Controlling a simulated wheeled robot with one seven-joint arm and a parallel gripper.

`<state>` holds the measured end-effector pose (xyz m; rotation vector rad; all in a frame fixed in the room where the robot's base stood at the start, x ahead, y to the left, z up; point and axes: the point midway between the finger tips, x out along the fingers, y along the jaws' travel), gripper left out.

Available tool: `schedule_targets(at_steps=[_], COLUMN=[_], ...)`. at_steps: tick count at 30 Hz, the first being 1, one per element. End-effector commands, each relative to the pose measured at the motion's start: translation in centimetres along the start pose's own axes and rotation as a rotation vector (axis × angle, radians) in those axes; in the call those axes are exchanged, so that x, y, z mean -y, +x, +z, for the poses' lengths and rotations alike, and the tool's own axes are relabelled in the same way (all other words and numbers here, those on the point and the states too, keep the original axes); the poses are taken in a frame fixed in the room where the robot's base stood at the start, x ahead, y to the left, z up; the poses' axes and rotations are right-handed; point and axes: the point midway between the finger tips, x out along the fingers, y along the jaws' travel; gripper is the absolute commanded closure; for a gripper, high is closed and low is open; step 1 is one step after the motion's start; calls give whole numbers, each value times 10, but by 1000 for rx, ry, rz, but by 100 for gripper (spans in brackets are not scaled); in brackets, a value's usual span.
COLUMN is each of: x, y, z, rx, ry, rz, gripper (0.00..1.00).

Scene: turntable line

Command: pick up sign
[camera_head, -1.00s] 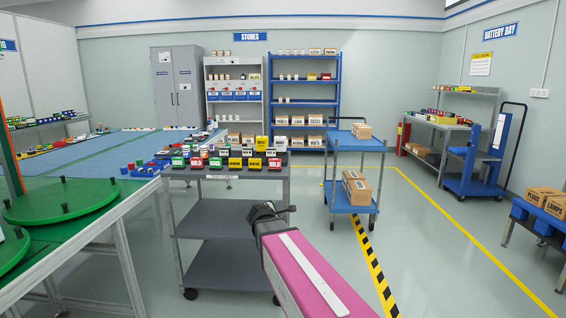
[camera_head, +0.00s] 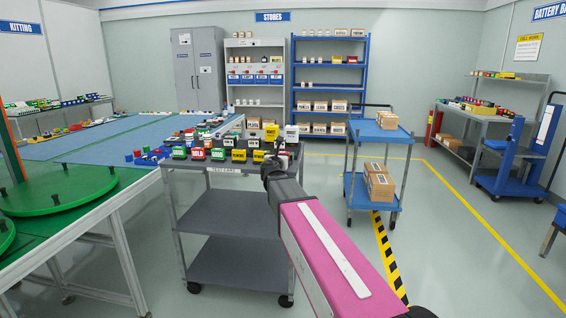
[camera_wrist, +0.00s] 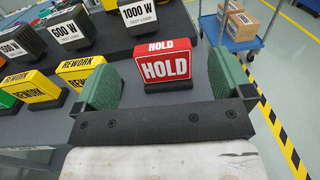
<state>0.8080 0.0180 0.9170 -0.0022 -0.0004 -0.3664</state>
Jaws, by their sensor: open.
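A red sign reading HOLD (camera_wrist: 167,65) stands upright on a dark base on the grey cart top, in the wrist view. My gripper (camera_wrist: 162,62) is open, with one green finger on each side of this sign. Gaps show between the fingers and the sign, so it is not gripped. Yellow REWORK signs (camera_wrist: 80,72) stand to its left. In the head view, my gripper is over the right end of the grey cart (camera_head: 232,212) and mostly hides that sign. Another red sign (camera_head: 198,154) stands further left in the cart's front row.
White 1000 W (camera_wrist: 138,14) and 600 W (camera_wrist: 67,32) blocks stand behind on the cart's raised tier. A blue trolley (camera_head: 358,192) with boxes stands right of the cart. A green turntable (camera_head: 60,190) is at left. Floor between cart and yellow line is partly open.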

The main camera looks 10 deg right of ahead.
Motion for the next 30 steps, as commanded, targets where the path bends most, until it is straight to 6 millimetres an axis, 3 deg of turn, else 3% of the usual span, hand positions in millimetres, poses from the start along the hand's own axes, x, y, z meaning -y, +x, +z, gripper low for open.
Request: schedule_targets(at_steps=[8, 16, 25, 30], x=[0, 1, 2, 2], y=[22, 59, 64, 64], z=[0, 1, 1, 1], rx=[-1, -1, -1, -1], ry=[2, 2, 2, 2], rz=[0, -1, 0, 0], gripper=[2, 2, 2, 57])
